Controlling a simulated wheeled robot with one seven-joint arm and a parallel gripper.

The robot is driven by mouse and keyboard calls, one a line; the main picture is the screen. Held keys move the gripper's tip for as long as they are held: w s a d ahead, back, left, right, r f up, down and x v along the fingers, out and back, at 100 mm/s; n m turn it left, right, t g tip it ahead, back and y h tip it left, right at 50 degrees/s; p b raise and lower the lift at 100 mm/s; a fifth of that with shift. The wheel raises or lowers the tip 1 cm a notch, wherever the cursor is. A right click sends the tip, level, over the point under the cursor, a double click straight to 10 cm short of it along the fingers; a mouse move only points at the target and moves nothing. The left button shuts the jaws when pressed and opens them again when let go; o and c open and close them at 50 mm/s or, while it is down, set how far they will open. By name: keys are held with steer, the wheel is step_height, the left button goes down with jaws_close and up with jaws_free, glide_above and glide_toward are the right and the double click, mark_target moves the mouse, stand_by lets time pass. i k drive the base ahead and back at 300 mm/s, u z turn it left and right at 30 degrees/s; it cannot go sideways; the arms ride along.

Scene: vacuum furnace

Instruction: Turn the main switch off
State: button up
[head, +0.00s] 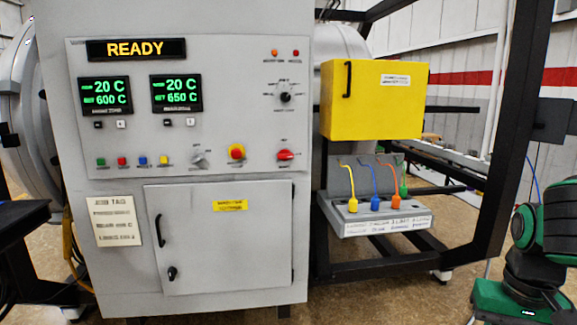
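A red rotary switch (286,155) sits at the lower right of the grey control panel (230,120); it looks like the main switch, but its small labels are too blurred to read. Its red handle lies about horizontal. The display (137,49) at the panel's top reads READY in yellow. Two screens show 20 C over 600 C (105,92) and 20 C over 650 C (177,92), and both are lit. Green and black links of my arm show at the right edge, well apart from the panel. My gripper is not in view.
Left of the red switch are a red-and-yellow button (236,153) and a grey selector (199,158). A black selector (285,97) is above. A yellow box (373,100) juts out at the panel's right, above several coloured hoses. A black frame post (507,120) stands further right.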

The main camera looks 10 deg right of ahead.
mark_target(284, 154)
steer(key=u, duration=0.45)
steer(key=i, duration=1.1)
steer(key=z, duration=0.45)
